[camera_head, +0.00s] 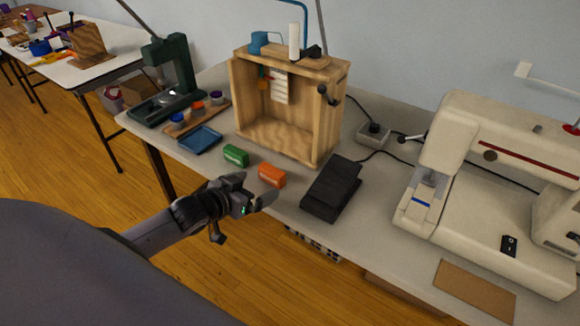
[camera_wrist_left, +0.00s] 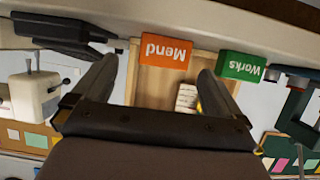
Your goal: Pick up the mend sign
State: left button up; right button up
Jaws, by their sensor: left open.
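The mend sign (camera_head: 272,175) is a small orange block near the table's front edge. It also shows in the left wrist view (camera_wrist_left: 166,50), where its white "Mend" lettering is upside down. My left gripper (camera_head: 243,216) is open and empty by the front edge, just short of the sign. In the left wrist view its fingers (camera_wrist_left: 157,72) are spread, with the sign ahead between their tips and apart from them. My right gripper is not in view.
A green "Works" sign (camera_head: 236,156) sits left of the mend sign. A black pedal (camera_head: 331,188) lies close on the right. An open wooden box (camera_head: 318,135) stands behind, and a blue tray (camera_head: 200,139) is further left. A sewing machine (camera_head: 480,190) fills the right side.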

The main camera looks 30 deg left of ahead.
aim_at(268, 176)
pick_arm(q)
jog(key=shift+w+r, duration=0.25)
jog(key=shift+w, duration=0.8)
jog(key=shift+a+f+b+x, duration=0.15)
jog(key=shift+b+x, duration=0.05)
jog(key=shift+x, duration=1.45)
jog(key=shift+a+f+b+x, duration=0.1)
jog(key=shift+f+b+x, duration=0.05)
jog(key=shift+x, duration=1.55)
jog(key=shift+s, duration=0.1)
jog(key=c, duration=0.9)
